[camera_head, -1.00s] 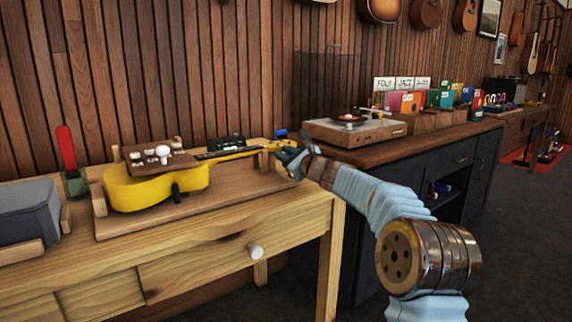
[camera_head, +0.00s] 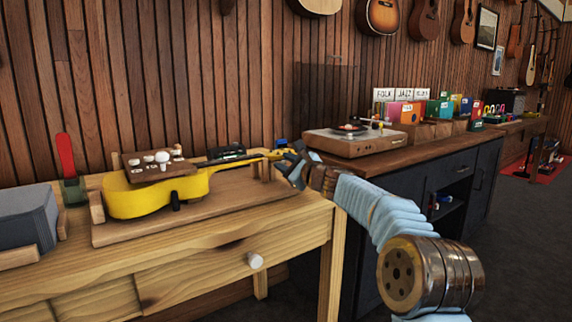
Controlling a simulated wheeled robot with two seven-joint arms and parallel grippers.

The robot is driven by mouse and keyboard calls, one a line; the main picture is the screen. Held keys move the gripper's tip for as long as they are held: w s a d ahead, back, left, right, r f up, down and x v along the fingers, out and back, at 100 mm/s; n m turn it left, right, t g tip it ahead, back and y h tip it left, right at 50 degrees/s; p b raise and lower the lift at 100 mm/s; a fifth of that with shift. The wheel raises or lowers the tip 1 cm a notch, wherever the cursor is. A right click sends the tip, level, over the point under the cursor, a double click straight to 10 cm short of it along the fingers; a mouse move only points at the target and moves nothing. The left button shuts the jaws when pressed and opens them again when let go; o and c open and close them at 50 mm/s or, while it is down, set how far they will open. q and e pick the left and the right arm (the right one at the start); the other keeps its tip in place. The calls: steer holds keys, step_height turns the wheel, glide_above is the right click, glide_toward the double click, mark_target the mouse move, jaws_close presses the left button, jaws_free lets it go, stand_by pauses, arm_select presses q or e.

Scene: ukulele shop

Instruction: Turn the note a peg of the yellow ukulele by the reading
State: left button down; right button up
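The yellow ukulele (camera_head: 165,194) lies on a wooden cradle board (camera_head: 125,233) on the workbench, its neck pointing right. A brown block with several white knobs (camera_head: 160,166) sits over its body. A small dark device (camera_head: 226,154), perhaps the tuner, is behind the neck; its reading is too small to tell. My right gripper (camera_head: 292,163) is at the headstock end of the neck. Its fingers overlap the headstock, so the pegs are hidden and I cannot tell whether it grips one. My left gripper is not in view.
A grey box (camera_head: 27,217) and a red-handled tool (camera_head: 67,160) stand at the bench's left. A record player (camera_head: 354,138) and record crates (camera_head: 432,128) sit on the dark cabinet to the right. The bench front (camera_head: 200,240) is clear.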

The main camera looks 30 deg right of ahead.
steer(key=shift+s, duration=0.3)
steer(key=s+d+b, duration=0.1)
steer(key=s+b, duration=0.2)
steer(key=s, duration=1)
steer(key=shift+s, duration=0.1)
